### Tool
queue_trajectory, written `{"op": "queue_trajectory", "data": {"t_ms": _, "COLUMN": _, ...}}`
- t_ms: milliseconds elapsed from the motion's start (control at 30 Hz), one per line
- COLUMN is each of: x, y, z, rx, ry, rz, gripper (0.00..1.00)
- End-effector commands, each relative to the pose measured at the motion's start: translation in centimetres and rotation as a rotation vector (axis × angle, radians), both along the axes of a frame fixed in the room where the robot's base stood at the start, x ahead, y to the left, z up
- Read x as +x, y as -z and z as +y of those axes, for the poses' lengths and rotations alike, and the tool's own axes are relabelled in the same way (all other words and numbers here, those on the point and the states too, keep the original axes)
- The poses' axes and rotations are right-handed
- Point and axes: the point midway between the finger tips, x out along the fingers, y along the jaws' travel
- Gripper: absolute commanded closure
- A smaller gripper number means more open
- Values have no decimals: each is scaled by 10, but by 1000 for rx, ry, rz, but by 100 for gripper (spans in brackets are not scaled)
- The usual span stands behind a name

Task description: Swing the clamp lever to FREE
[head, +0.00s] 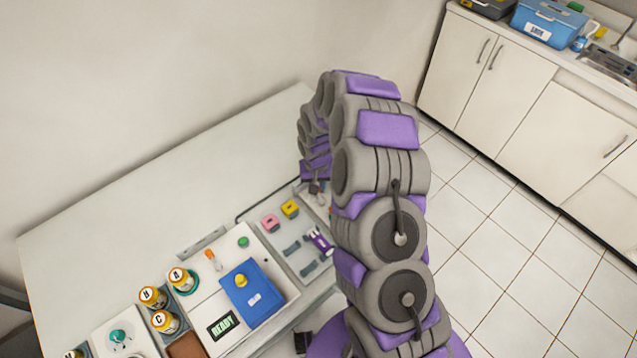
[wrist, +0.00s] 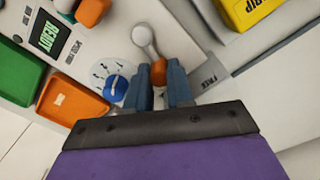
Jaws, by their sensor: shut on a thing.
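In the wrist view the clamp lever (wrist: 150,50) has a pale rounded end at the top and an orange part lower down. My gripper (wrist: 165,72) has two blue-grey fingers, shut on the orange part of the lever. In the head view my bent arm reaches down to the table, and the lever cannot be made out there.
Close left of the fingers is a blue knob (wrist: 116,87) on a white dial. An orange box (wrist: 70,98), a green box (wrist: 15,72) and a display (wrist: 47,36) lie further left. A yellow box (wrist: 250,10) is at upper right. The table's far left (head: 110,215) is clear.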

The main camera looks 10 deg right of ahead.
Motion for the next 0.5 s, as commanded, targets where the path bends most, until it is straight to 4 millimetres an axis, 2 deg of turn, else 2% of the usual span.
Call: {"op": "queue_trajectory", "data": {"t_ms": 500, "x": -8, "y": -1, "z": 18, "rx": 0, "ry": -488, "rz": 0, "gripper": 100}}
